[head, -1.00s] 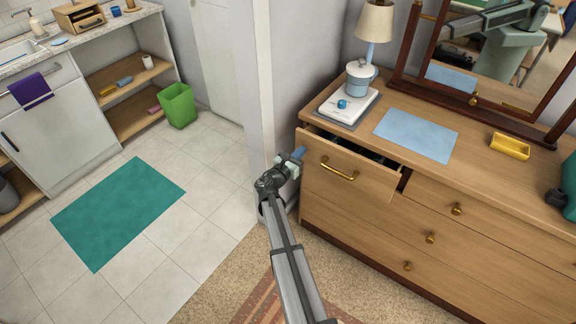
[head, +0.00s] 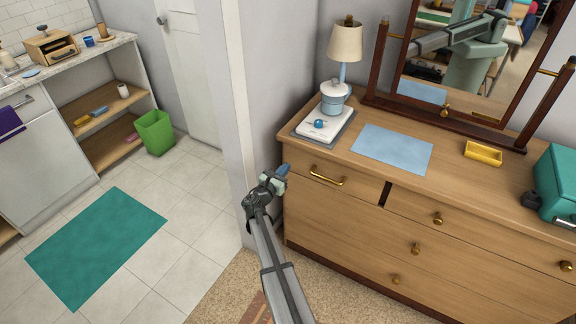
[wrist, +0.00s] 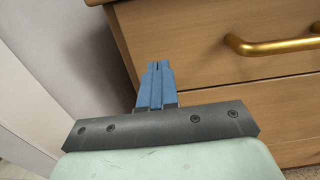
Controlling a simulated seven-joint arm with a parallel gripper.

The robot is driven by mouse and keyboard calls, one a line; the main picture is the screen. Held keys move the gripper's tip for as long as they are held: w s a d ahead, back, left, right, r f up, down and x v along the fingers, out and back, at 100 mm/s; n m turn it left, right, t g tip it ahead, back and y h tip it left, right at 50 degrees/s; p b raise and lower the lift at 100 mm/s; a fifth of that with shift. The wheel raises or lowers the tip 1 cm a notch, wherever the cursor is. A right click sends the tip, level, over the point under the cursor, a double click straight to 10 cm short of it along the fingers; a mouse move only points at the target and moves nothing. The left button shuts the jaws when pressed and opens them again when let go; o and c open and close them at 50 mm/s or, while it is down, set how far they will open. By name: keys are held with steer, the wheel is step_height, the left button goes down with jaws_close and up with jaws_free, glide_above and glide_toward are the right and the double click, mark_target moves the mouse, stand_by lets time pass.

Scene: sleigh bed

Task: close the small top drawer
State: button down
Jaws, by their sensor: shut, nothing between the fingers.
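The small top drawer (head: 322,191) is at the upper left of the wooden dresser, with a gold bar handle (head: 327,176). Its front sits close in to the dresser, and no drawer inside shows from above. A dark gap (head: 387,192) shows at its right edge; I cannot tell if it is fully flush. My gripper (head: 284,169) is shut and empty at the drawer's upper left corner. In the wrist view, the blue fingers (wrist: 157,68) lie together before the drawer front (wrist: 195,55), left of the handle (wrist: 270,46). I cannot tell whether they touch it.
A wall edge (head: 232,120) stands close left of my gripper.

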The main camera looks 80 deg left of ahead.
steer(key=v, duration=1)
steer(key=shift+s+d, duration=0.15)
steer(key=shift+d, duration=0.05)
